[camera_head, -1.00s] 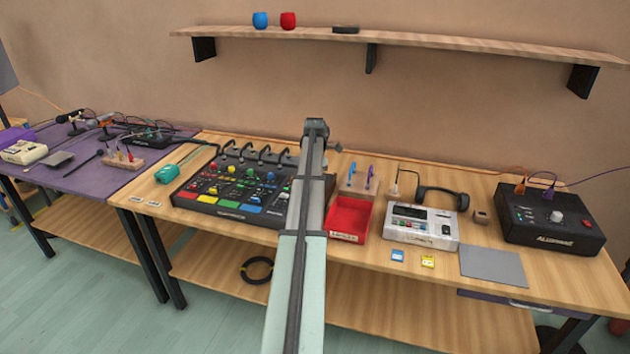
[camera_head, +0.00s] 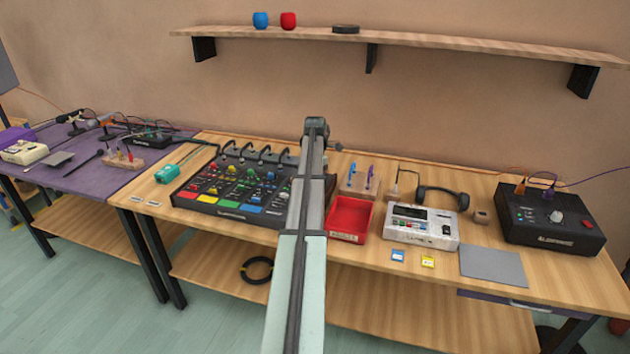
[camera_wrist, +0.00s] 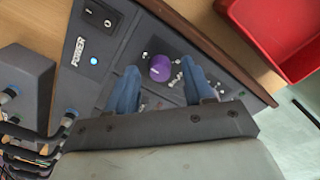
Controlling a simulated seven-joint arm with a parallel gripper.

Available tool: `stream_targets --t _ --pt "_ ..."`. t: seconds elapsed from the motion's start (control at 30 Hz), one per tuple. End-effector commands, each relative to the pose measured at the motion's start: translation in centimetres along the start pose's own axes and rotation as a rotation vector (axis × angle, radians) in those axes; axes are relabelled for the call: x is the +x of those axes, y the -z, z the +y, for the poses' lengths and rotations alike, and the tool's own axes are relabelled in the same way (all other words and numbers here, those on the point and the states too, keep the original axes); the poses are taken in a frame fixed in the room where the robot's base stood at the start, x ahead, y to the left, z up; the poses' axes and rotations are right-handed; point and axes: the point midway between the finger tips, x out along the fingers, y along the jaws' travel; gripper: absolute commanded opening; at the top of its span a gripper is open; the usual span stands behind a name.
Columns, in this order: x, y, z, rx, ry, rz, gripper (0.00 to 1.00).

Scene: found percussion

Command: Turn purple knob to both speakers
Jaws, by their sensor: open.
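The purple knob (camera_wrist: 160,68) shows in the wrist view on a dark panel of the mixer (camera_wrist: 118,75), with small white marks around it. My gripper (camera_wrist: 160,82) is open, with one blue finger on each side of the knob. I cannot tell whether the fingers touch it or how far down they reach. In the head view my arm hides the knob and the gripper; the mixer (camera_head: 232,210) with its coloured pads stands left of the arm.
A power switch (camera_wrist: 103,17) and a lit blue light are left of the knob. The red tray (camera_wrist: 280,35) lies close to the right of the mixer; it also shows in the head view (camera_head: 350,236). A white tape machine (camera_head: 420,240) stands beyond it.

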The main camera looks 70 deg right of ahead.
Motion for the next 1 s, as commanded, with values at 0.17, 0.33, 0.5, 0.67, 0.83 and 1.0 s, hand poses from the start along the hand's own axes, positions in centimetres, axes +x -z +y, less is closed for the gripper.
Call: stream_targets --t 0.17,0.33,0.5,0.67,0.83,1.0 --pt "-2.3 0.0 0.1 0.000 -0.001 -0.001 0.52" --pt "-5.6 -0.1 0.1 0.000 -0.002 -0.001 0.52" --pt "-8.8 -0.1 0.1 0.000 -0.002 -0.001 0.52" --pt "-11.3 -0.1 0.1 0.000 -0.001 -0.001 0.52" --pt "-12.8 0.0 0.1 0.000 0.000 0.000 0.52" --pt "-13.4 0.0 0.0 0.000 0.000 0.000 0.52"
